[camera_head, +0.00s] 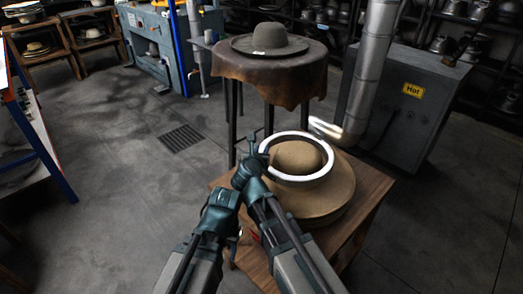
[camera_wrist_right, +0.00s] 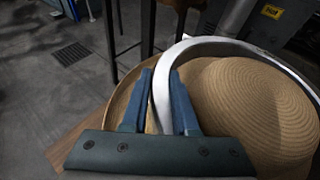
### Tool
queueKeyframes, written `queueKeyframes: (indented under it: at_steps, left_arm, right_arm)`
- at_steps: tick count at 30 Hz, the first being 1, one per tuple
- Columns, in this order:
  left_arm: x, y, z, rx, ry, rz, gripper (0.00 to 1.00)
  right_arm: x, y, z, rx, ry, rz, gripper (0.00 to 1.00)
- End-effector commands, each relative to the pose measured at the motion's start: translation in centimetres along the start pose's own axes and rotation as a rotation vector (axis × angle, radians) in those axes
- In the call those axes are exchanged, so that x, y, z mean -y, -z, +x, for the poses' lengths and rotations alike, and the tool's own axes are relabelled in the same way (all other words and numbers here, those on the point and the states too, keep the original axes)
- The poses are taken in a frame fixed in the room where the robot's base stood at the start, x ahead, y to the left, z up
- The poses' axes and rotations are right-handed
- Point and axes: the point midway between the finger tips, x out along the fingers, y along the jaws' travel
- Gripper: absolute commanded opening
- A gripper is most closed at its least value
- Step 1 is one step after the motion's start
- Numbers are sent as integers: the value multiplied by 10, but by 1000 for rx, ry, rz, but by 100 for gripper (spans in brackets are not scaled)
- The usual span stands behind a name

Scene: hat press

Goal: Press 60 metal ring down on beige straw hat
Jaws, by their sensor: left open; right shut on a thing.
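The metal ring (camera_head: 300,181) is a pale, shiny hoop around or just above the crown of the beige straw hat (camera_head: 325,200). I cannot tell whether it touches the brim. The hat sits crown up on a wooden table. My right gripper (camera_head: 262,152) is shut on the left part of the ring. In the right wrist view, the ring (camera_wrist_right: 222,46) passes between the blue fingers (camera_wrist_right: 160,95), with the woven straw hat (camera_wrist_right: 245,110) behind and to the right. My left gripper (camera_head: 229,207) is open and empty, left of the hat; its fingers are mostly hidden.
The wooden table (camera_head: 368,195) has little bare room around the hat. Behind it a dark felt hat (camera_head: 272,38) stands on a leather-covered round stand (camera_head: 300,75). A metal pipe (camera_head: 376,70) and a grey cabinet marked "Hot" (camera_head: 412,110) stand behind right.

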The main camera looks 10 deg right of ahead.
Motion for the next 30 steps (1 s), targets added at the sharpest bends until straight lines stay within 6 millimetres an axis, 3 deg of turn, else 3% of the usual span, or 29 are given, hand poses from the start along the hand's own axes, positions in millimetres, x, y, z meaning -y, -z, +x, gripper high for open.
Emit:
queueKeyframes:
  at_steps: [30]
  left_arm:
    - [6,-4,-68,0,0,0,50]
  right_arm:
    - [2,-65,-24,1,0,-3,0]
